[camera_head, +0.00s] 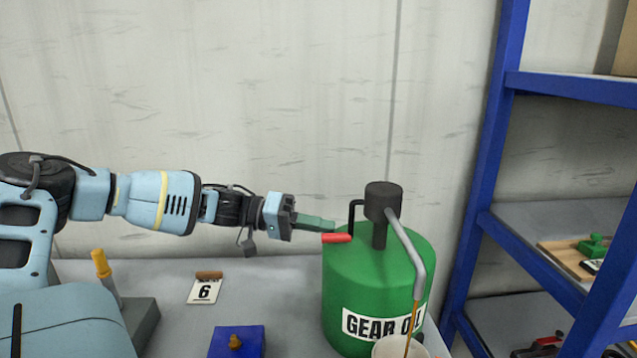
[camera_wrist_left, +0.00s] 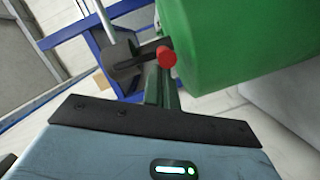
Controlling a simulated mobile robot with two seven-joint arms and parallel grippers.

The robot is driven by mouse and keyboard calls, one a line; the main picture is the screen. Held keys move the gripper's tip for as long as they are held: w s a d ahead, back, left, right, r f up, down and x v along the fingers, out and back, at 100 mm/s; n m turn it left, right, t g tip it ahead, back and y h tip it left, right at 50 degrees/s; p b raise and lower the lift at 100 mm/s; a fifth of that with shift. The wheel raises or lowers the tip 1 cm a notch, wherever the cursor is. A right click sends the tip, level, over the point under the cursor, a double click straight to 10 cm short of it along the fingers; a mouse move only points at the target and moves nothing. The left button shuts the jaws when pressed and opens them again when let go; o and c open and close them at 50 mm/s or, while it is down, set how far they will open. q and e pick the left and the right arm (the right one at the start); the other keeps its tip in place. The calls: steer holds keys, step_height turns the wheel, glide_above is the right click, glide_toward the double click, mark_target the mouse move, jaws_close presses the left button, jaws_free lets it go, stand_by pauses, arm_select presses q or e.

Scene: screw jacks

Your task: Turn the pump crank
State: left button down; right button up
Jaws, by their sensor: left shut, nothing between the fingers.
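A green drum (camera_head: 350,285) labelled GEAR OIL stands on the table and carries a black pump (camera_head: 383,200) on top. The pump crank has a black arm (camera_head: 352,216) and a red handle (camera_head: 337,238) pointing left. My left gripper (camera_head: 330,227) is shut and empty, its fingertips right by the handle. In the left wrist view the red handle's round end (camera_wrist_left: 166,57) shows beside my left fingertips (camera_wrist_left: 160,72); I cannot tell whether they touch. A thin brown stream (camera_head: 408,338) runs from the grey spout (camera_head: 408,250) into a pale container (camera_head: 387,348). My right gripper is out of view.
A blue shelf rack (camera_head: 488,150) stands close on the right. On the table are a card marked 6 (camera_head: 205,291), a blue block with an orange knob (camera_head: 238,341) and a grey block (camera_head: 146,318) by an orange-topped lever (camera_head: 103,268). A wall stands behind.

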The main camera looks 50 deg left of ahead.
arm_select(q)
steer(key=shift+s+d+f+n+h, duration=0.2)
steer(key=shift+s+d+n, duration=0.2)
steer(key=shift+n, duration=0.4)
steer(key=shift+s+d+f+n+h, duration=0.1)
steer(key=shift+s+d+n+h, duration=0.15)
steer(key=shift+d+n, duration=0.4)
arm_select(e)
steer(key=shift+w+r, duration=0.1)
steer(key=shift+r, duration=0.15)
arm_select(q)
steer(key=shift+a+n, duration=0.2)
steer(key=shift+n, duration=0.05)
steer(key=shift+r, duration=0.1)
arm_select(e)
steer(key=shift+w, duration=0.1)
